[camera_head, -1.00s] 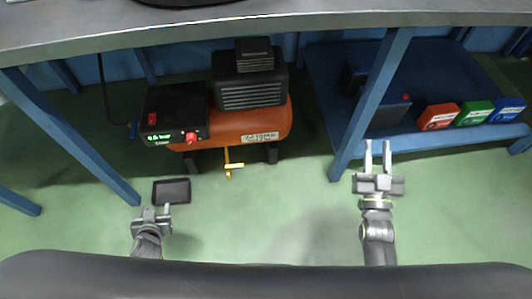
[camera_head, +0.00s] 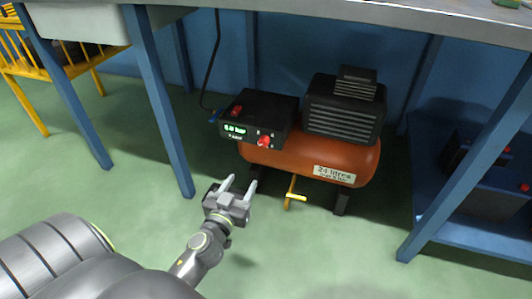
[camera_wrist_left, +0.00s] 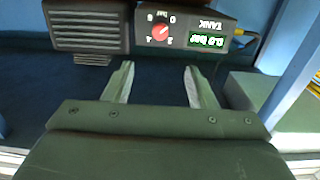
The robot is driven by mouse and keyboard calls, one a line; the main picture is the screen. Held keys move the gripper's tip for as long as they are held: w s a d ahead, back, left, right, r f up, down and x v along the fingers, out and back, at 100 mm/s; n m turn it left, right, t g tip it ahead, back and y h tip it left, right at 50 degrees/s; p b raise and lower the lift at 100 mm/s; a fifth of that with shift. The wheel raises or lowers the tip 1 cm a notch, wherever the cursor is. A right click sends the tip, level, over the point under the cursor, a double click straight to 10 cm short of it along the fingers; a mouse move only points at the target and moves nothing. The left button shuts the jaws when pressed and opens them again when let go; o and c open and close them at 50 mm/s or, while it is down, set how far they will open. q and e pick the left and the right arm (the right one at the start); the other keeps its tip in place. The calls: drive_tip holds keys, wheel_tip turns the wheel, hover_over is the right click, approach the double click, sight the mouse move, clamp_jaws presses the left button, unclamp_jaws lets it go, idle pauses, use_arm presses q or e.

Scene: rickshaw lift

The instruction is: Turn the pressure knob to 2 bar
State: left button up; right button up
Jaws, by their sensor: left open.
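The red pressure knob (camera_head: 264,141) sits on the front of a black control box (camera_head: 283,107) on an orange air compressor (camera_head: 310,153) under the bench. A green lit display (camera_head: 234,129) is left of the knob; its digits are too small to read surely. In the left wrist view the knob (camera_wrist_left: 160,32) and display (camera_wrist_left: 207,41) appear upside down, beyond the fingertips. My left gripper (camera_head: 239,184) is open and empty, below and in front of the knob, apart from it. My right gripper is not in view.
Blue bench legs stand left (camera_head: 158,105) and right (camera_head: 468,160) of the compressor. A yellow valve handle (camera_head: 293,194) hangs beneath the tank. A low blue shelf (camera_head: 478,235) is at the right, a yellow rack (camera_head: 32,65) at far left. Green floor in front is clear.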

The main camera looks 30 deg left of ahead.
sight(263, 144)
use_arm(q)
drive_tip(key=x, duration=1.6)
drive_tip(key=shift+w, duration=0.35)
drive_tip(key=c, duration=1)
